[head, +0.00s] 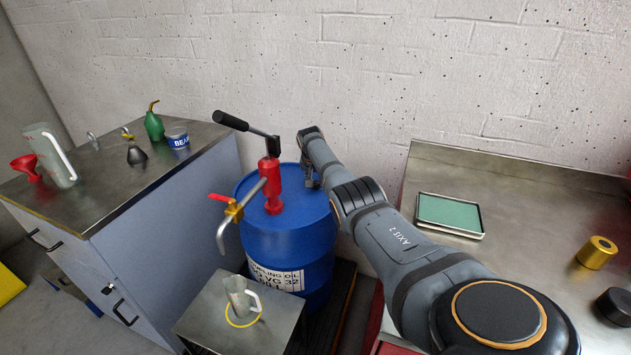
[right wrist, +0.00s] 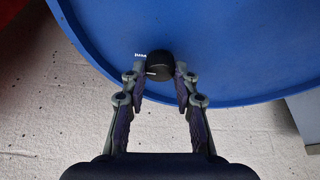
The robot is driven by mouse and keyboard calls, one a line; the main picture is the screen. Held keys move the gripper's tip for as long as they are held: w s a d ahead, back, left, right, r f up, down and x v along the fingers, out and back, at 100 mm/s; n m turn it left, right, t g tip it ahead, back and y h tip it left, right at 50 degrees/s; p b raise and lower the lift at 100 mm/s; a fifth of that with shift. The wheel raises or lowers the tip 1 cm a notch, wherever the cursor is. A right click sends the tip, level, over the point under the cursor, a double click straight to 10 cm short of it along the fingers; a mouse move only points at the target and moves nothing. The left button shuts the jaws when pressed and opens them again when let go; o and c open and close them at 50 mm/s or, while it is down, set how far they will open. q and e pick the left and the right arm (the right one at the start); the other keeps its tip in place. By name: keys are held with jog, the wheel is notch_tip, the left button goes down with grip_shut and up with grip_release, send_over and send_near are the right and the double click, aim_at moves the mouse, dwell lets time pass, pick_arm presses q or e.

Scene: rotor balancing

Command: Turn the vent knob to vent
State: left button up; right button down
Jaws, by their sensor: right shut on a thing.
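The vent knob (right wrist: 160,67) is a small black round knob with a light mark on it, on top of the blue drum (head: 287,245). In the right wrist view it sits between my right gripper's fingertips (right wrist: 157,76), which are shut on its sides. Small white lettering lies on the drum top beside the knob, too small to read surely. In the head view my right gripper (head: 312,178) reaches down to the drum's top at the back right, and the knob is hidden there. My left gripper is not in view.
A red pump (head: 270,182) with a black lever and a brass tap stands on the drum. A jug (head: 238,296) is on a low stand in front. A cabinet with bottles and cans is left; a metal bench with a green tray (head: 449,213) is right.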

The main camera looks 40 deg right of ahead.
jog(key=c, duration=1)
grip_release()
jog(key=shift+s+a+r, duration=0.1)
jog(key=shift+r, duration=0.5)
jog(key=v, duration=1)
jog(key=shift+s+a+r, duration=0.1)
jog(key=shift+a+r, duration=0.1)
jog(key=shift+r, duration=0.15)
